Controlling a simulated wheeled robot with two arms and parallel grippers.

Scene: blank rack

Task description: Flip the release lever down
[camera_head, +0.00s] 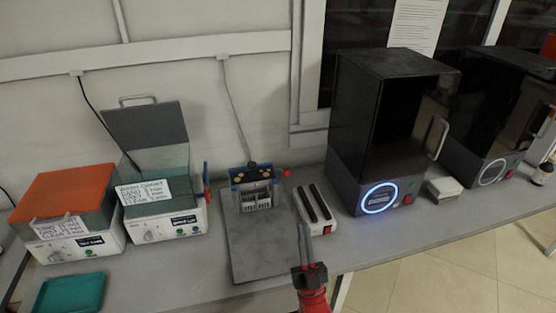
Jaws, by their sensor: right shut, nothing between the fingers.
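A blue-framed rack device (253,188) with a white slotted front and yellow spots on top stands at the back of a dark grey board. A lever with a red ball end (286,173) sticks out from its upper right side, roughly level. My right gripper (304,231) is dark, on a red wrist, and comes up from the bottom edge. It is shut and empty, below and to the right of the rack device, apart from the lever. My left gripper is not in view.
A small white unit with two black bars (316,206) stands right of the board (262,250). Two boxes, one with an orange lid (65,190) and one with an open lid (160,200), stand left. A black cabinet (375,120) stands right. A teal tray (70,292) lies front left.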

